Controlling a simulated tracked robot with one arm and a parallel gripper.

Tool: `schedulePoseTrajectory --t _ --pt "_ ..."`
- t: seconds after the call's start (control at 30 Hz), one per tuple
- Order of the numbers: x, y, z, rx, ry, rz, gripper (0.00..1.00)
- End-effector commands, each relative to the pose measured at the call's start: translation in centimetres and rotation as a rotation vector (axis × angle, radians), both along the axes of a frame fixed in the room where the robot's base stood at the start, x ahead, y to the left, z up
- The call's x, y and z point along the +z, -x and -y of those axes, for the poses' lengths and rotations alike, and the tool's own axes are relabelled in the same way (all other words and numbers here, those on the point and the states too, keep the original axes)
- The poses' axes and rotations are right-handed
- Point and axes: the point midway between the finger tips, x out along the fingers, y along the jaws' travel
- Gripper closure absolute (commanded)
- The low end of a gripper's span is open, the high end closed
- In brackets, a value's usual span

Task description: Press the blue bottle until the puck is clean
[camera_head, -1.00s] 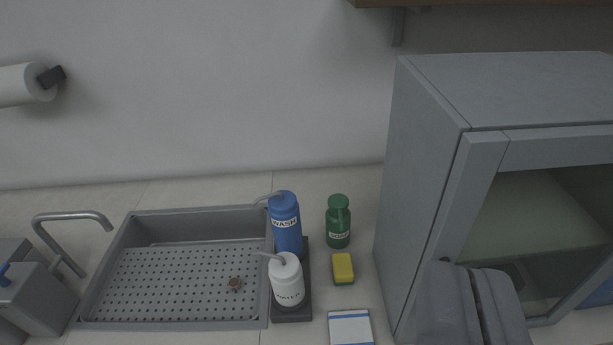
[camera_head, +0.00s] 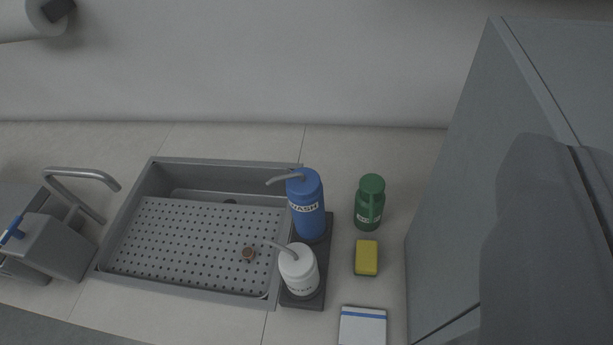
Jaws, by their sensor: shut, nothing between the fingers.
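The blue bottle (camera_head: 307,207), labelled WASH, stands upright on a dark stand at the right side of the sink, its spout pointing left over the basin. The puck (camera_head: 248,254) is a small brown disc lying on the perforated tray in the sink (camera_head: 196,240). Its surface is too small to judge for dirt. My gripper (camera_head: 560,240) is large and close at the right edge, in front of the grey cabinet. It is shut and empty, well to the right of the blue bottle and apart from it.
A white bottle (camera_head: 299,272) stands in front of the blue one. The grey cabinet (camera_head: 470,170) fills the right. A faucet (camera_head: 80,178) stands at left.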

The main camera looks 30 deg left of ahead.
Motion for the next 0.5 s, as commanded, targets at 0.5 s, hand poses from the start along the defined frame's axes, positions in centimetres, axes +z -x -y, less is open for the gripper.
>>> schedulePoseTrajectory --t 0.5 --pt "-7.1 -14.2 -8.3 0.098 0.302 -0.269 1.00"
